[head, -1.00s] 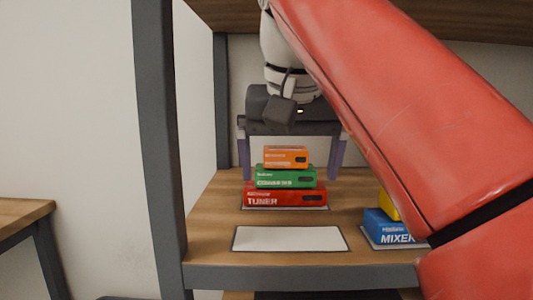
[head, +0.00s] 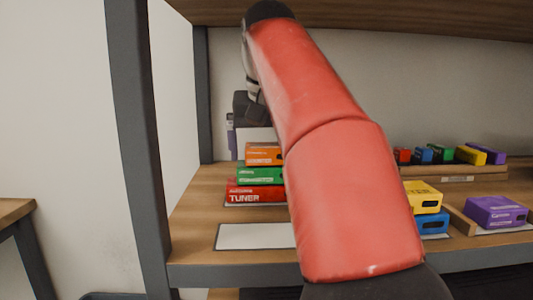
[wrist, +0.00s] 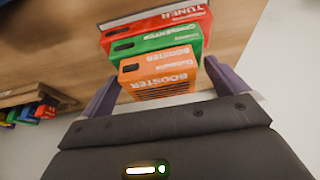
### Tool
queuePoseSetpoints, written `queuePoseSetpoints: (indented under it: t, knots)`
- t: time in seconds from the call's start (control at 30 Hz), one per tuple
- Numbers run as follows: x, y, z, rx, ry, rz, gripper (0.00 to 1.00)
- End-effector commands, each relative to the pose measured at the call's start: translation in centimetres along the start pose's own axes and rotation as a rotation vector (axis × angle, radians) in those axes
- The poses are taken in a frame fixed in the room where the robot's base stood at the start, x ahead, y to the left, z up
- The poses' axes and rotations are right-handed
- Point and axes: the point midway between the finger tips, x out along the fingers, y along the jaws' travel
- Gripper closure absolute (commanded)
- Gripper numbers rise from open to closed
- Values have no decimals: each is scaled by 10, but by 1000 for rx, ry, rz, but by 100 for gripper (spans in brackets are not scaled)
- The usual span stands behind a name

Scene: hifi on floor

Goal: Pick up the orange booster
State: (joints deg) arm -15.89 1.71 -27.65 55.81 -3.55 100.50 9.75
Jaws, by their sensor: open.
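The orange booster (head: 264,154) is a small box on top of a stack. Under it lie a green box (head: 260,176) and a red tuner box (head: 256,194). In the wrist view the orange booster (wrist: 157,75) is nearest to me, with the green box (wrist: 155,45) and red box (wrist: 152,24) beyond. My gripper (wrist: 162,90) is open, with its purple fingers on either side of the orange booster's near end. I cannot tell whether they touch it. In the head view my arm hides most of the gripper and the stack's right side.
A white card (head: 255,236) lies on the shelf in front of the stack. To the right are a yellow box (head: 422,196) on a blue box (head: 432,222) and a purple box (head: 495,211). Several small boxes stand on a back ledge (head: 450,172). A dark post (head: 137,150) bounds the left.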

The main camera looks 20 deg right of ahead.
Motion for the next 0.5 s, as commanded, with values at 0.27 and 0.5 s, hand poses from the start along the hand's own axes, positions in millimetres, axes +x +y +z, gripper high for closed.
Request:
queuePoseSetpoints:
  t: [0.27,0.5]
  knots:
    - [1,0,0,0,0,0,10]
    - [1,0,0,0,0,0,41]
